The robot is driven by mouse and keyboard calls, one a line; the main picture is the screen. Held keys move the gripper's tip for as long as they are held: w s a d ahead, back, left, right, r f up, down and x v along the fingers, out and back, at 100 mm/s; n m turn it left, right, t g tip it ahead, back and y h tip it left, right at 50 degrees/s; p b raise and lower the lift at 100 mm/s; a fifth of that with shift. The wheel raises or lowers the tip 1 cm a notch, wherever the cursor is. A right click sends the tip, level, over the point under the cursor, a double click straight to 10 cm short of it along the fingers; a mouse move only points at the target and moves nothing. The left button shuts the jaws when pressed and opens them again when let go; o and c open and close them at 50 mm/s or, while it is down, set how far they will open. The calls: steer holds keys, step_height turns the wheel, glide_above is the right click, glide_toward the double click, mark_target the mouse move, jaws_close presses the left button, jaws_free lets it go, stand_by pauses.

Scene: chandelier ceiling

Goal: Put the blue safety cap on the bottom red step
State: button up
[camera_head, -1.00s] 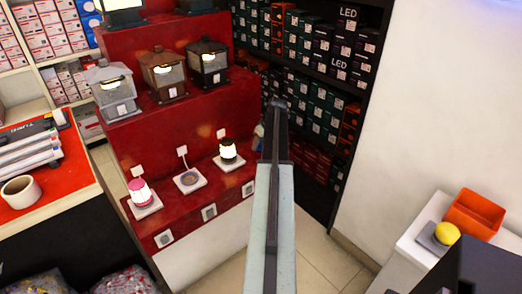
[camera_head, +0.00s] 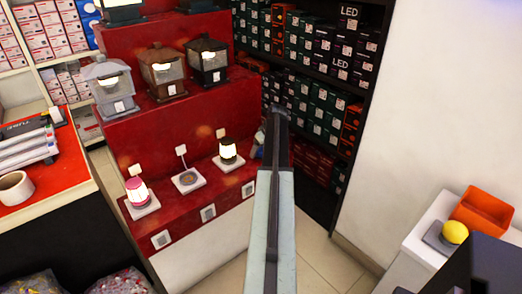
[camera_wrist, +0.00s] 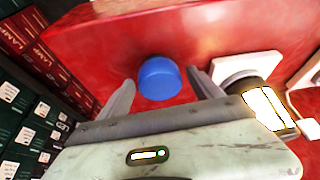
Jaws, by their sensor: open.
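The blue safety cap (camera_wrist: 160,79) is a round blue disc-like piece in the wrist view, sitting upright on the red surface as far as I can tell. My gripper (camera_wrist: 160,84) is open, with one grey finger on each side of the cap and a visible gap to each. In the head view the bottom red step (camera_head: 212,181) carries small lamps on white plates. My arm covers its right end there, so I cannot make out the cap. The red surface around the cap also shows in the wrist view (camera_wrist: 95,45).
A black lamp on a white plate (camera_wrist: 247,65) stands just right of my right finger. Shelves of dark boxes (camera_head: 310,100) stand close on the right. Higher red steps with lanterns (camera_head: 163,75) rise behind. A white counter with an orange bin (camera_head: 482,212) is at far right.

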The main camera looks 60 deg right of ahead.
steer(key=shift+r, duration=0.15)
steer(key=p+v, duration=1.1)
steer(key=v, duration=0.1)
